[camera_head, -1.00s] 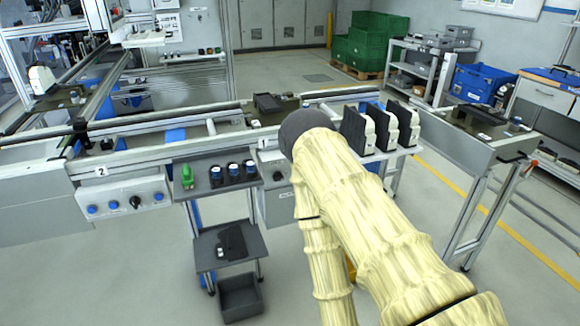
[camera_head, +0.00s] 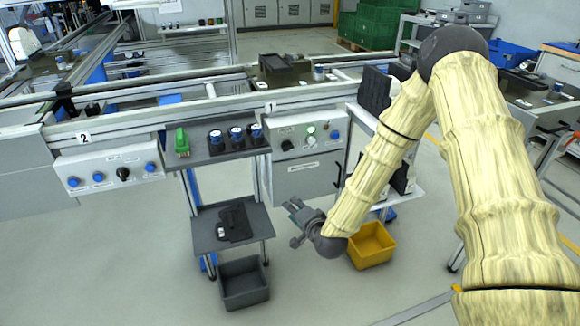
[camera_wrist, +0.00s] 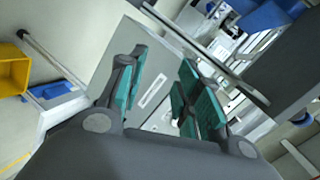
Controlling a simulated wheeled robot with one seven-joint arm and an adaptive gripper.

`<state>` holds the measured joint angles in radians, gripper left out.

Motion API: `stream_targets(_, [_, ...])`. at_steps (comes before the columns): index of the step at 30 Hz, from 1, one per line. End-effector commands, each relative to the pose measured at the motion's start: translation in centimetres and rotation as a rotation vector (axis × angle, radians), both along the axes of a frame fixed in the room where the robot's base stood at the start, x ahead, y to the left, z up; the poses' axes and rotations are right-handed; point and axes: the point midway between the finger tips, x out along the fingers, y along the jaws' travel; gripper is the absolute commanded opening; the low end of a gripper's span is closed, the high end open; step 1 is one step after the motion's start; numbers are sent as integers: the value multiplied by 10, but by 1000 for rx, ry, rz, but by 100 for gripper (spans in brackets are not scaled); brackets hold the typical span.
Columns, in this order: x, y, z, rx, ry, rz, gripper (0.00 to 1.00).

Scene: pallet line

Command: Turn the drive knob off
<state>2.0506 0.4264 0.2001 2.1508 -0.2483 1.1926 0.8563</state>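The control box marked 1 (camera_head: 304,174) hangs on the front of the line. It carries a black knob (camera_head: 287,145), a lit green lamp (camera_head: 311,129), a white button and a blue button. A second control box marked 2 (camera_head: 108,170) on the left has a black knob (camera_head: 123,173) between blue buttons. The lettering by the knobs is too small to read. My gripper (camera_head: 293,221) is low in front of box 1, below and apart from its knob. In the wrist view my gripper (camera_wrist: 164,75) is open and empty, its teal-padded fingers apart before a grey labelled box face.
A small shelf cart (camera_head: 212,151) beside box 1 holds a green item and several blue-topped cylinders. A grey bin (camera_head: 243,283) stands under it. A yellow bin (camera_head: 371,246) stands on the floor behind my forearm. Floor in front of box 2 is clear.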

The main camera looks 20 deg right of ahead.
Motion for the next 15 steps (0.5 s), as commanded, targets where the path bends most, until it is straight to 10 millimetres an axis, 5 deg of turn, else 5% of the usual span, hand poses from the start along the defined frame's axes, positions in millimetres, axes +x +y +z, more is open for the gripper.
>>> stream_targets(3, [46,-22,39,155,-166,-85,34])
stream_targets(6, [66,-35,69,249,-261,-123,34])
stream_targets(15, [92,-45,97,326,-338,-148,34])
